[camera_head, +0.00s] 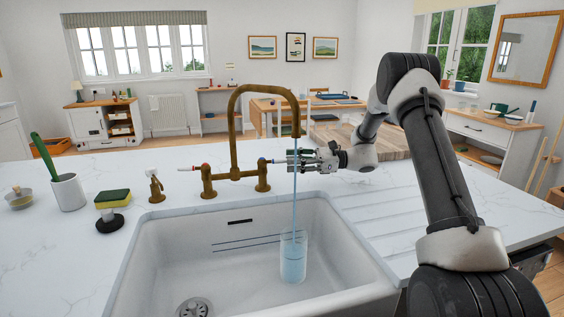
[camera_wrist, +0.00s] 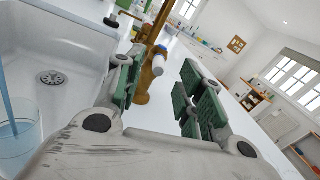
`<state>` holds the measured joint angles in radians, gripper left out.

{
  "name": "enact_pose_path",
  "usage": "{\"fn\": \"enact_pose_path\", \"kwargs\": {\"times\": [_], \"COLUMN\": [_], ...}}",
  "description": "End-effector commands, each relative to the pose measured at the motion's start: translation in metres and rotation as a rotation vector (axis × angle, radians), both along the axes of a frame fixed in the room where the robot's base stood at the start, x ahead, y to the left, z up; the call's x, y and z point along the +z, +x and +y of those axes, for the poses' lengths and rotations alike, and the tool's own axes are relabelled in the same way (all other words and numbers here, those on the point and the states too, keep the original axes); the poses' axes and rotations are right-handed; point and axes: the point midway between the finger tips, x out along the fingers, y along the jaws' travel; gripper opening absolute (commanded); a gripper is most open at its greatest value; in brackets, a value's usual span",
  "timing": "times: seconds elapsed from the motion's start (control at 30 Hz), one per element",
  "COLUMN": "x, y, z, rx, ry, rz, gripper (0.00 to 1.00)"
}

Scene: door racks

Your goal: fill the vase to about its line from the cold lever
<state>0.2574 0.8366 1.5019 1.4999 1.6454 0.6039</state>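A clear glass vase (camera_head: 293,262) stands upright in the white sink under the brass tap (camera_head: 233,125). A stream of water (camera_head: 295,200) runs from the spout into it, and bluish water fills much of it. I cannot make out its line. The vase also shows at the left edge of the wrist view (camera_wrist: 18,148). The cold lever (camera_head: 264,161), with a blue band and pale end, points toward my gripper (camera_head: 290,158). In the wrist view the lever (camera_wrist: 158,68) lies between my spread green-padded fingers (camera_wrist: 160,88), apparently touching neither pad.
The hot lever (camera_head: 190,168), with a red band, is on the tap's left. The sink (camera_head: 165,255) has a drain at its bottom left. A sponge (camera_head: 112,198), soap pump (camera_head: 156,188) and brush cup (camera_head: 68,192) stand on the left counter. The ribbed drainboard on the right is clear.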

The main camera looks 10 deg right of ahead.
Motion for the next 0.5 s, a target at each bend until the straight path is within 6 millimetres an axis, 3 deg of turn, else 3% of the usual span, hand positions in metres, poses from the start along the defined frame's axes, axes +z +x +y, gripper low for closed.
{"fn": "enact_pose_path", "kwargs": {"times": [0.2,0.5], "x": [0.000,0.000], "y": [-0.007,-0.011], "z": [-0.047,-0.069], "rx": [-0.004,-0.001], "ry": [0.001,0.001], "rz": [-0.001,-0.001], "gripper": [0.38,0.38]}}
